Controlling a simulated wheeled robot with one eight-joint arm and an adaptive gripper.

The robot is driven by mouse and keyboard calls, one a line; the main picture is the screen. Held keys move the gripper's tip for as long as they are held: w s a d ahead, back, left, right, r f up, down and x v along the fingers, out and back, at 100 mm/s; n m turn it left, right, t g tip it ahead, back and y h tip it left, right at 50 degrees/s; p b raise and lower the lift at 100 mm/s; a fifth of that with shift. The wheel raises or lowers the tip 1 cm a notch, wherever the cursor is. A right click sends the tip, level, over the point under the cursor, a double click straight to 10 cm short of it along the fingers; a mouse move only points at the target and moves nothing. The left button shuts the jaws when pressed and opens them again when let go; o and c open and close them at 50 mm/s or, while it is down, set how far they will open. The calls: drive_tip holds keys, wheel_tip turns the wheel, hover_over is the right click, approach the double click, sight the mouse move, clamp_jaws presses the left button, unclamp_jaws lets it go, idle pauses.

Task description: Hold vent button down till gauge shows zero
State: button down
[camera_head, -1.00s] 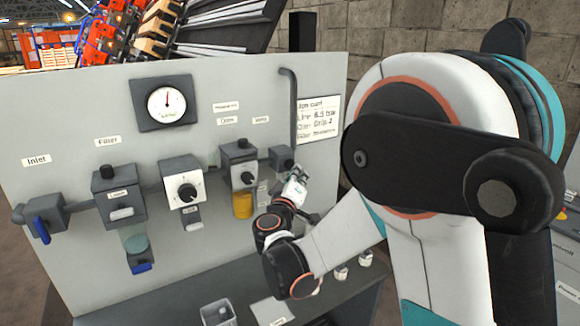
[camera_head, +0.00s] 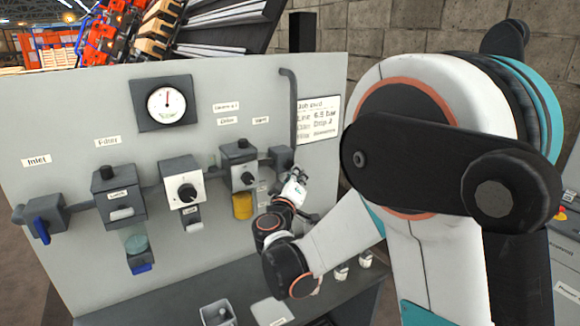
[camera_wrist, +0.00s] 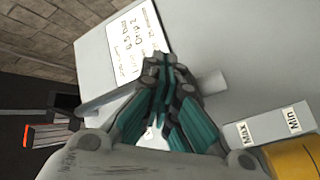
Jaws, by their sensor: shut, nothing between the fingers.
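The round white gauge (camera_head: 166,104) sits in a dark square housing at the upper left of the grey panel. Its needle points about straight up; its numbers are too small to read. The dark vent block (camera_head: 281,157) is at the right end of the row, below the vent label (camera_head: 260,120). My gripper (camera_head: 298,178) is just below and right of this block, close to the panel. In the wrist view my gripper (camera_wrist: 164,68) is shut with nothing between its fingers. The vent button is not clearly visible, and I cannot tell whether the fingertips touch it.
Left of the vent block are a unit with a yellow bowl (camera_head: 243,206), a dial unit (camera_head: 186,190), a filter (camera_head: 118,195) and a blue inlet handle (camera_head: 41,230). A vertical pipe (camera_head: 292,110) rises beside the job card (camera_head: 318,118). A grey bin (camera_head: 218,313) stands below.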

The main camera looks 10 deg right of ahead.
drive_tip(key=shift+w, duration=0.1)
idle(0.4)
drive_tip(key=shift+w+a, duration=0.1)
drive_tip(key=shift+w, duration=0.2)
drive_tip(key=shift+w+a, duration=0.2)
drive_tip(key=shift+w, duration=0.4)
idle(1.9)
drive_tip(key=shift+s, duration=0.2)
idle(2.8)
drive_tip(key=shift+s+d+b, duration=0.3)
drive_tip(key=shift+s+b, duration=0.05)
drive_tip(key=shift+s, duration=0.4)
drive_tip(key=shift+s, duration=0.15)
drive_tip(key=shift+s+d, duration=0.25)
drive_tip(key=shift+s, duration=0.5)
drive_tip(key=shift+s+d, duration=0.25)
drive_tip(key=shift+s, duration=0.5)
drive_tip(key=shift+s+d, duration=0.25)
drive_tip(key=shift+s, duration=0.5)
drive_tip(key=shift+d, duration=0.1)
